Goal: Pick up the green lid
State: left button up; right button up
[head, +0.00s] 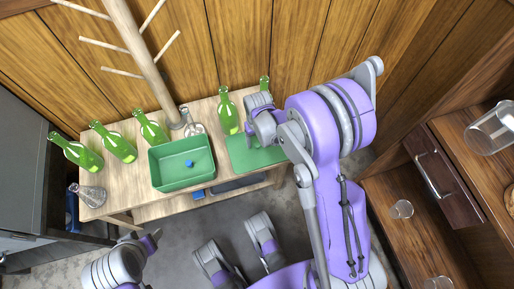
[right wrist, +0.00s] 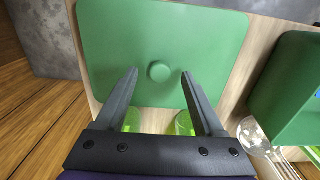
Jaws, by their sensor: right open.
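The green lid (head: 250,154) lies flat on the light wooden table, right of the green bin (head: 170,177). In the right wrist view the lid (right wrist: 115,45) fills the upper middle, with a round knob (right wrist: 160,71) at its centre. My right gripper (right wrist: 160,76) is open above the lid. Its two fingers appear on either side of the knob, and nothing is between them. In the head view my right arm hides the lid's right part. My left gripper (head: 152,240) is low at the left, away from the table; its jaws are too unclear to read.
A small blue cube (head: 189,163) is in the bin. Several green bottles, one at the left (head: 76,152), stand along the table's back. A flask (head: 92,195) stands at the left end. A wooden post with pegs (head: 143,62) rises behind the bin. A drawer cabinet (head: 445,180) is right.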

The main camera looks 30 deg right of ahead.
aim_at(258, 144)
jog(key=shift+f, duration=0.7)
jog(key=shift+c, duration=0.2)
grip_shut()
jog(key=shift+r, duration=0.1)
notch_tip(258, 144, up, 18)
jog(key=p, duration=0.4)
jog(key=shift+p, duration=0.4)
jog(key=shift+r, duration=0.1)
